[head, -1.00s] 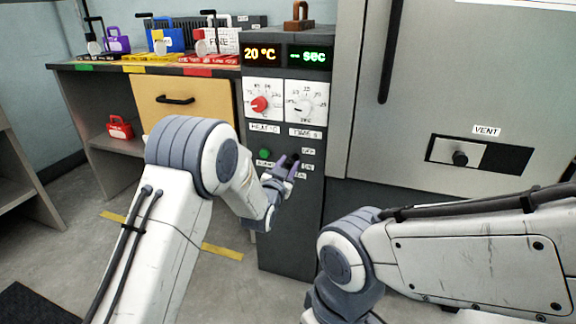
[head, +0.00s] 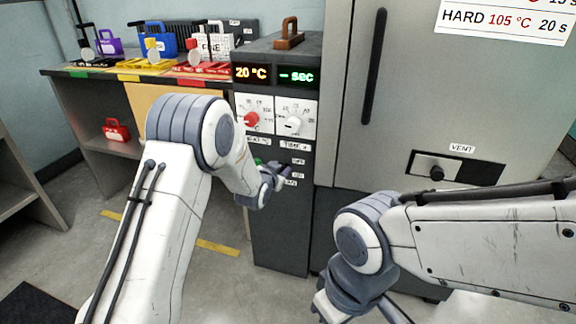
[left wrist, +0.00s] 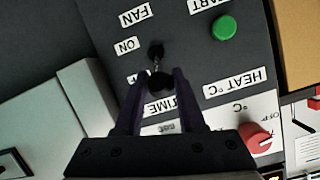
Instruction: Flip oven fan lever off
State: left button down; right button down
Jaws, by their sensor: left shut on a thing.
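The fan lever (left wrist: 157,82) shows in the left wrist view, with a dark base and a rounded tip between the two dark fingers. It leans toward the OFF label side, away from the ON label (left wrist: 127,45) and the FAN label (left wrist: 135,15). My left gripper (left wrist: 158,95) is shut on the lever. In the head view my left gripper (head: 277,177) is at the lower front of the oven's control panel (head: 276,215), and the lever is hidden there. My right gripper is at the bottom, partly cut off, its jaws unclear.
The green start button (left wrist: 224,27) is close beside the lever. The red heat knob (head: 250,120) and white time knob (head: 292,124) are above it. The oven door (head: 400,110) with its vent slider (head: 437,172) stands to the right. A bench (head: 95,72) is at the left.

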pick_arm(q)
jog(key=shift+d+r, duration=0.15)
jog(key=c, duration=0.5)
grip_release()
jog(key=shift+w, duration=0.1)
jog(key=shift+s+r, duration=0.15)
jog(key=shift+s, duration=0.2)
jog(key=p+v, duration=0.1)
jog(key=v, duration=0.8)
jog(key=shift+s+a+p, duration=0.25)
jog(key=shift+s+p, duration=0.15)
